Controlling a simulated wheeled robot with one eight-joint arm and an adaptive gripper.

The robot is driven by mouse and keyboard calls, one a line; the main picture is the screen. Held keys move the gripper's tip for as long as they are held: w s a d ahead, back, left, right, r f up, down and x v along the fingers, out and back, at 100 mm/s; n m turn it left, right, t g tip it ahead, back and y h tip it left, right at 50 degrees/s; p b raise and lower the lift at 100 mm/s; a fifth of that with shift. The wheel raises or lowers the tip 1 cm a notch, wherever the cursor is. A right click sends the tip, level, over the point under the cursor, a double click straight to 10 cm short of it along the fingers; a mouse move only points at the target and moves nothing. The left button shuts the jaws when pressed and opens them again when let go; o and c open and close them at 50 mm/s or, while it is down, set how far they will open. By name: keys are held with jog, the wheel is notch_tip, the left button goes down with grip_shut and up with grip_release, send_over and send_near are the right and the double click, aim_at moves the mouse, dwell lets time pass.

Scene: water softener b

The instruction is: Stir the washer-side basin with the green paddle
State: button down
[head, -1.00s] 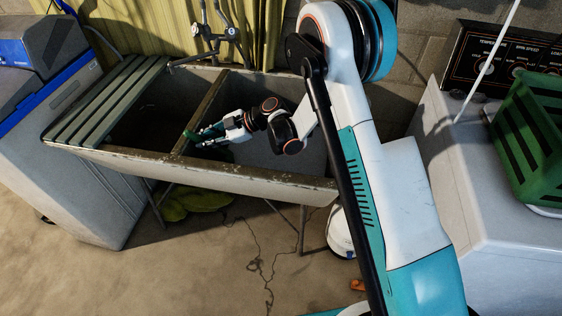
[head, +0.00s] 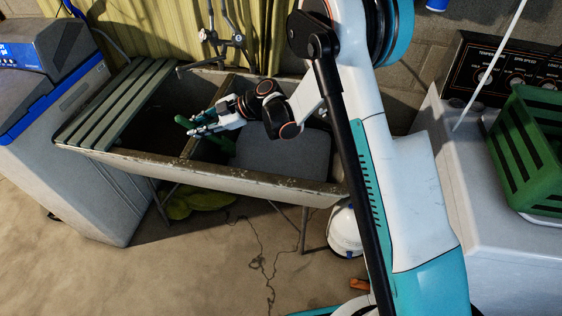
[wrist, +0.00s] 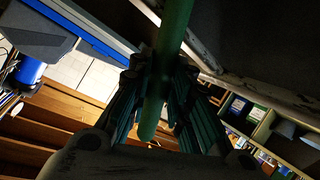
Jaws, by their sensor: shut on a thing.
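A double laundry sink (head: 250,182) stands at the upper left, with a divider (head: 189,148) between its two basins. The washer-side basin (head: 285,160) is the right one, with a grey floor in view. My gripper (head: 193,127) is above the sink near the divider. It is shut on the green paddle (head: 183,121). In the wrist view the paddle's green shaft (wrist: 172,30) runs between the fingers (wrist: 152,105). The paddle's lower end is not clearly visible.
Green slats (head: 118,98) cover part of the left basin. A faucet (head: 212,37) rises at the sink's back. A grey-and-blue unit (head: 70,170) stands left. The washer (head: 455,165) at right carries a green crate (head: 530,150). A yellow-green cloth (head: 195,203) lies under the sink.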

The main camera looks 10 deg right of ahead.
notch_tip(320, 180, up, 24)
jog(key=p, duration=1.2)
jog(key=shift+d+p, duration=0.3)
dwell(0.4)
dwell(1.2)
